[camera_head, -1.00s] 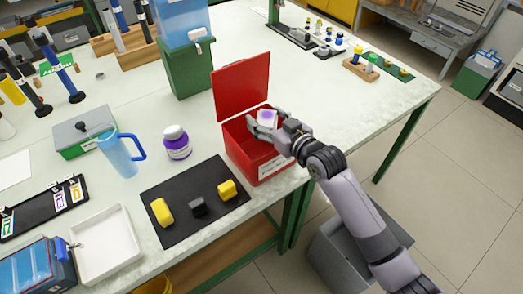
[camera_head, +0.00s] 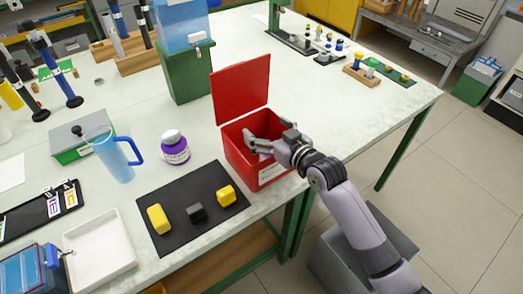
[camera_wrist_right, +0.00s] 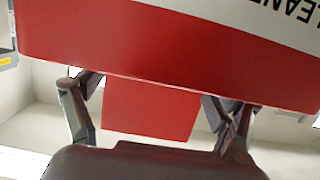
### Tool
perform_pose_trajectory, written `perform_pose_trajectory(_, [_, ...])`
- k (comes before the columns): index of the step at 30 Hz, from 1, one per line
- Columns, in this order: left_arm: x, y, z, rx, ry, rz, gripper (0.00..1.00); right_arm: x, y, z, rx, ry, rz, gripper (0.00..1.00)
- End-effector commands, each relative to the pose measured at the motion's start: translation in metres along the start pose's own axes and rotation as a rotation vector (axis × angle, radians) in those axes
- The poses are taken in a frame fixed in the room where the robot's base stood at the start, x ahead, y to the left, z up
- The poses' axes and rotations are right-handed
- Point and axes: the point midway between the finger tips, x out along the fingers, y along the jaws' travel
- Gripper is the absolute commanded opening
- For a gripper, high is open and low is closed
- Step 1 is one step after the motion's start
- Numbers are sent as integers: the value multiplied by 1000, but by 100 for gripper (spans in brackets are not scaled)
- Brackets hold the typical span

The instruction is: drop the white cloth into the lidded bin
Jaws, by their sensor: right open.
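The lidded bin (camera_head: 268,175) is a red box at the table's right edge, its lid (camera_head: 241,90) standing open at the back. My right gripper (camera_head: 254,144) is open, with its fingers over and partly within the bin's mouth. A small pale patch shows by the fingers; I cannot tell whether it is the white cloth. The cloth is not clearly visible, and the gripper and bin walls hide part of the inside. In the right wrist view the open fingers (camera_wrist_right: 150,100) have nothing visible between them but red bin surfaces. My left gripper is not in view.
A black mat (camera_head: 190,213) with two yellow blocks and a dark block lies in front of the bin. A purple-and-white jar (camera_head: 175,148), a blue jug (camera_head: 116,158) and a green stand (camera_head: 188,78) are to the left.

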Motion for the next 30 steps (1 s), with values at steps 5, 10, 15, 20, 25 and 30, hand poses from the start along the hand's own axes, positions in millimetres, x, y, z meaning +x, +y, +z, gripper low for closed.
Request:
perform_pose_trajectory(5, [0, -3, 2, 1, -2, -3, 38, 0, 0, 0, 0, -1, 0, 87])
perform_pose_trajectory(10, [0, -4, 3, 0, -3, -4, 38, -9, 0, 0, -1, 0, 1, 87])
perform_pose_trajectory(15, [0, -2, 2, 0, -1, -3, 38, -37, 0, 2, -2, -2, 0, 87])
perform_pose_trajectory(20, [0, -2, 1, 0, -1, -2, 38, -71, 0, 2, -2, -3, 1, 87])
perform_pose_trajectory(25, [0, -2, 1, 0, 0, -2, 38, -102, 0, 1, -1, -2, 0, 87])
perform_pose_trajectory(30, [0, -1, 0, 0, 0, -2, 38, -117, 0, 1, 0, -1, 0, 87])
